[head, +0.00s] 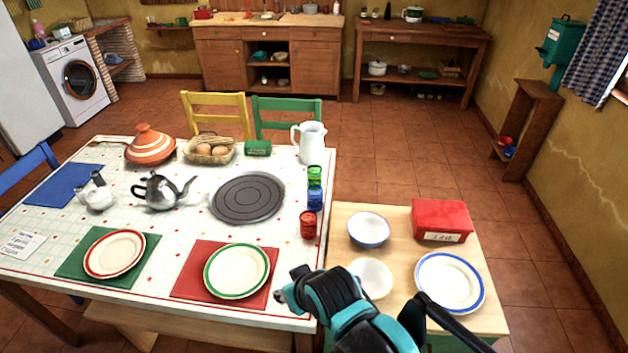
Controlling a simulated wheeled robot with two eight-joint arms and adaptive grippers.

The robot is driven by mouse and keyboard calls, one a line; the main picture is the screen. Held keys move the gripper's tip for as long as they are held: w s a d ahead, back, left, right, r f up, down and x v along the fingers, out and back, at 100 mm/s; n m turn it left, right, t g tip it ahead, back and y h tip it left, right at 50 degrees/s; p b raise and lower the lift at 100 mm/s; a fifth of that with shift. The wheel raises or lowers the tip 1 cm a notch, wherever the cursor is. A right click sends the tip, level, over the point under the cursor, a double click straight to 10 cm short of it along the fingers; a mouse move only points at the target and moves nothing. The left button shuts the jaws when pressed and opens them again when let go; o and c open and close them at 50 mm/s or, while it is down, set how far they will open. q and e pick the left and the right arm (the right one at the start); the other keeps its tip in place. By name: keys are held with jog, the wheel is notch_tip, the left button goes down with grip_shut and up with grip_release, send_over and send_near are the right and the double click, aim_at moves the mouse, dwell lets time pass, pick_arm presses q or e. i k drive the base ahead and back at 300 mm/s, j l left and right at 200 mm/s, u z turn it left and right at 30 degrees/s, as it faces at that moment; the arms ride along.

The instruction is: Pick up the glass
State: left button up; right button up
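Three small coloured glasses stand in a row near the right edge of the patterned table (150,215): a green glass (314,176), a blue glass (315,198) and a red glass (307,225). The red one is nearest to me. My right gripper (292,290), teal and black, comes in from the lower right. It is over the table's near right corner, apart from the glasses and on the near side of the red one. Its fingers are mostly hidden by its own body, so their opening is unclear. My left gripper is out of view.
A white pitcher (309,143) stands behind the glasses, and a dark round trivet (247,197) lies left of them. A green-rimmed plate (237,271) is beside my gripper. The wooden side table (400,222) at right holds bowls, a plate and a red box (441,220).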

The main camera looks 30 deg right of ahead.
aim_at(314, 171)
jog(key=z, duration=0.4)
jog(key=i+z, duration=0.15)
jog(key=z, duration=0.3)
jog(key=j+z, duration=0.1)
jog(key=z, duration=0.3)
jog(key=j+z, duration=0.1)
jog(key=z, duration=0.35)
jog(key=i+j+z, duration=0.1)
jog(key=i+j, duration=0.05)
jog(key=j, duration=0.1)
